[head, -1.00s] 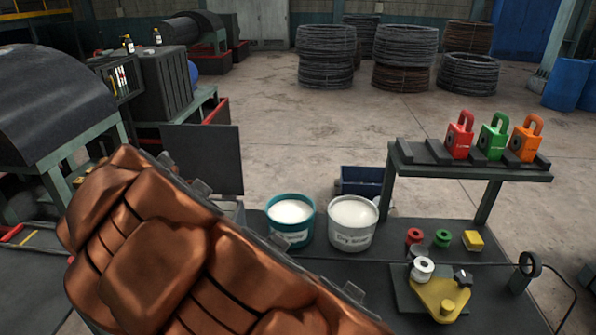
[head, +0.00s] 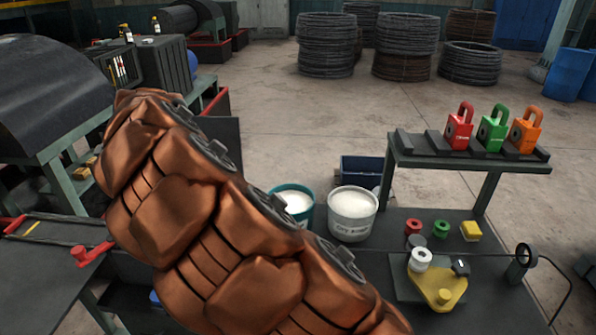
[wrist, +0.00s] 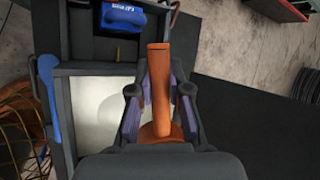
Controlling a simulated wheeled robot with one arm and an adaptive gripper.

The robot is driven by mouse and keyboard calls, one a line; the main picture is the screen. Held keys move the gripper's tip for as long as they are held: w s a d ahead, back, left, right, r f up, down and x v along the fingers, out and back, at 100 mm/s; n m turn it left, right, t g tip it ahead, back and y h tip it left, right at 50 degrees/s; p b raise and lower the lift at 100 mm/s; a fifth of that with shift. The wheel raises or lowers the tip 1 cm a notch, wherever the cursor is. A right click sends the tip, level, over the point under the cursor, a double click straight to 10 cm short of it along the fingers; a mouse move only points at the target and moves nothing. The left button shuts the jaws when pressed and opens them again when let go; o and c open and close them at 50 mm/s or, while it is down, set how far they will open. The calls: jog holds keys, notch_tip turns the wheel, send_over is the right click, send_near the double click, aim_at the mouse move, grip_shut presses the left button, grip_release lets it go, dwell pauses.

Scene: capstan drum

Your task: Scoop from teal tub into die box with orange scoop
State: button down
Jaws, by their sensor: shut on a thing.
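In the wrist view my gripper (wrist: 159,112) is shut on the orange scoop (wrist: 160,75), with a purple-grey finger on each side of its handle. The scoop's bowl is mostly hidden by the gripper body. Under it is a dark-walled box (wrist: 98,70) with a pale inside, perhaps the die box; I cannot tell whether the scoop touches it. In the head view the teal tub (head: 306,217) holds white powder, and my copper arm covers its lower left. The gripper and scoop are hidden there.
A white labelled tub (head: 352,222) stands right of the teal tub. Blue parts (wrist: 122,17) lie beside the box.

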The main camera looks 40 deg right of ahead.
jog(key=shift+d+r+g, duration=0.1)
jog(key=shift+r+g, duration=0.2)
jog(key=shift+g, duration=0.1)
